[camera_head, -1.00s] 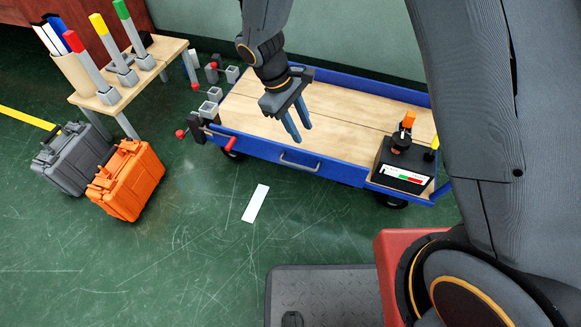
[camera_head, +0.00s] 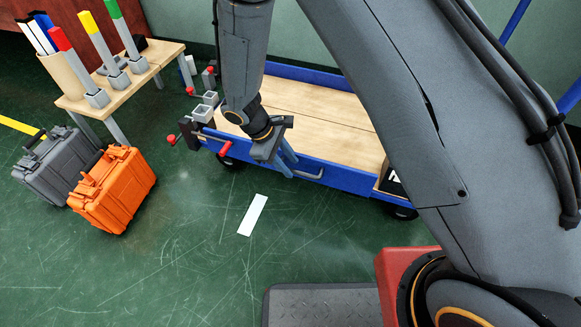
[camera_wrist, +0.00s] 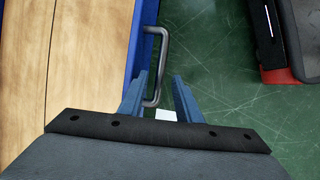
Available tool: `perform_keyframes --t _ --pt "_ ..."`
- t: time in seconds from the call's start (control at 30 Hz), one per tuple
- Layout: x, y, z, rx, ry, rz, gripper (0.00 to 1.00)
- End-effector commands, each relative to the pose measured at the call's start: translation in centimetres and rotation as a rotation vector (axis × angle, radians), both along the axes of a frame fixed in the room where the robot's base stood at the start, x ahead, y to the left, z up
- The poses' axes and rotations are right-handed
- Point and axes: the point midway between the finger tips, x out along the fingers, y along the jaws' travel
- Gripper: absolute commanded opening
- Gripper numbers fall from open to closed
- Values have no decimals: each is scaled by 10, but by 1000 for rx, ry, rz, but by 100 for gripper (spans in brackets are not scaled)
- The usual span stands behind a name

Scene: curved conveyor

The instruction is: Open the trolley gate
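The trolley (camera_head: 320,105) has a wooden deck and a blue frame. Its front blue side panel (camera_head: 345,178) carries a grey bar handle (camera_head: 310,175). My gripper (camera_head: 287,161) points downward at this front side, close to the handle. In the wrist view the handle (camera_wrist: 163,50) stands out from the blue panel (camera_wrist: 144,38). There my gripper (camera_wrist: 159,76) is open, its blue fingers apart, with the handle's near end between them in the picture. I cannot tell whether they touch it. My arm covers the trolley's right part.
Red-knobbed latch parts (camera_head: 190,133) are at the trolley's left end. Orange (camera_head: 115,190) and grey (camera_head: 58,165) cases stand on the floor at left, beside a small table (camera_head: 150,58) with coloured-top posts. A white strip (camera_head: 252,215) lies on open green floor.

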Motion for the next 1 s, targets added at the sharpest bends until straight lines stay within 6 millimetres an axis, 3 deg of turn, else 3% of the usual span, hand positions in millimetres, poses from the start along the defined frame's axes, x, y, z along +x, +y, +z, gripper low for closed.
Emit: perform_keyframes --t 0.1,0.37,0.57,1.0 --pt "0 -5 -12 -1 1 -1 31" --pt "0 -7 -13 0 0 -1 31" --pt "0 -6 -13 0 0 -1 1" --pt "0 2 -15 -10 -26 14 0"
